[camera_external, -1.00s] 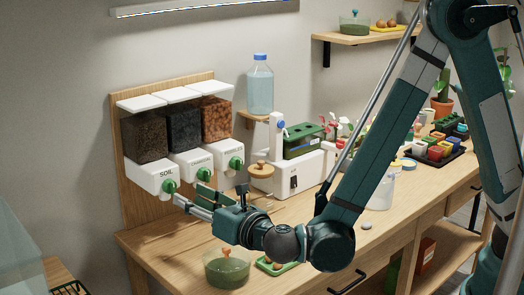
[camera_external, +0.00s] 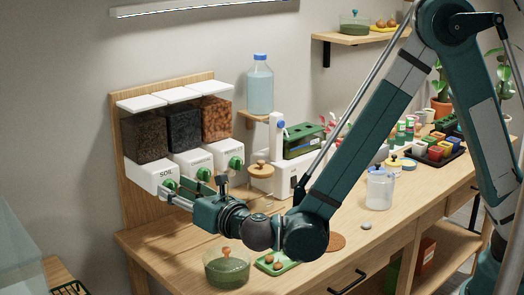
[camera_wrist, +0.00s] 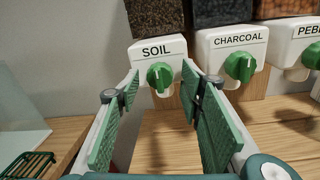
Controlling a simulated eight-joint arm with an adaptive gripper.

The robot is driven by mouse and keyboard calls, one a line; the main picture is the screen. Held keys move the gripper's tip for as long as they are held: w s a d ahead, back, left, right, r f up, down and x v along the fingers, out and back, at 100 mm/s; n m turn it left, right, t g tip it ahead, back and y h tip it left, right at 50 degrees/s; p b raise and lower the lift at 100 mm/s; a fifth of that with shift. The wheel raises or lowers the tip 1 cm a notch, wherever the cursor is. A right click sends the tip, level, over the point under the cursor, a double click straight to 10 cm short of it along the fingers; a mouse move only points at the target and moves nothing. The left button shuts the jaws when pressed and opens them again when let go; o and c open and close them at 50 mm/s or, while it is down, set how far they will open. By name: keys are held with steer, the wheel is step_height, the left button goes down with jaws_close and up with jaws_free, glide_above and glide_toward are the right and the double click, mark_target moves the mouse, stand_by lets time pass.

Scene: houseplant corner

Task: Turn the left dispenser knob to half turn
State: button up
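The left dispenser, labelled SOIL (camera_external: 152,173), is a white box under a bin of dark soil. Its green knob (camera_wrist: 160,76) faces me in the wrist view, with its grip ridge close to upright. My gripper (camera_wrist: 161,82) is open, with one green-padded finger on each side of the knob as seen from the wrist. No contact with the knob is visible, and the remaining gap in depth is hard to judge. In the external view my gripper (camera_external: 174,195) is just in front of the SOIL knob (camera_external: 170,184), partly covering it.
The charcoal knob (camera_wrist: 240,67) is close to the right of my right finger; a third dispenser's knob (camera_external: 235,163) is farther right. Below stand a green bowl (camera_external: 227,270) and a green tray (camera_external: 281,267). A wire rack (camera_wrist: 27,164) is at lower left.

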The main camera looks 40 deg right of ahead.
steer(key=c, duration=0.9)
